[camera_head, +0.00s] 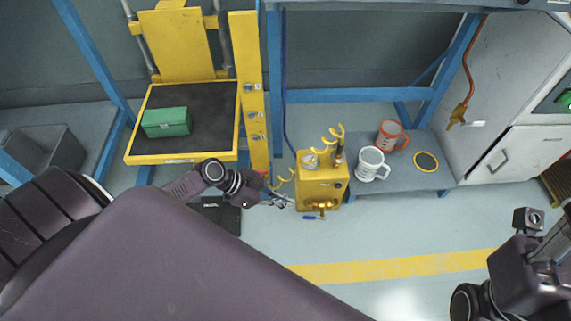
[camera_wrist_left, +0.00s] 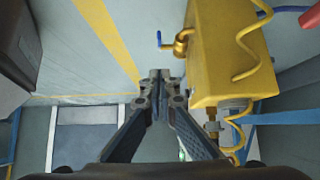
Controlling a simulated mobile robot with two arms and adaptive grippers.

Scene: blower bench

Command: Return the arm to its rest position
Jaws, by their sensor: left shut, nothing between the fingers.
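My left arm reaches in from the left in the head view, with its left gripper (camera_head: 283,202) just left of the yellow box-shaped unit (camera_head: 321,184). In the left wrist view the left gripper (camera_wrist_left: 161,76) has its fingertips together, with nothing between them. The yellow unit (camera_wrist_left: 228,48) stands close to the right of the fingers there, with a coiled yellow hose and a blue-handled brass valve (camera_wrist_left: 172,42). The fingers appear apart from the unit. My right arm shows at the lower right of the head view, but its fingers cannot be made out.
A white mug (camera_head: 371,164) and an orange mug (camera_head: 391,135) stand on the low blue-grey shelf (camera_head: 432,182) right of the unit. A green box (camera_head: 166,122) lies on the black-topped yellow platform (camera_head: 178,158). Floor (camera_head: 400,225) is clear in front.

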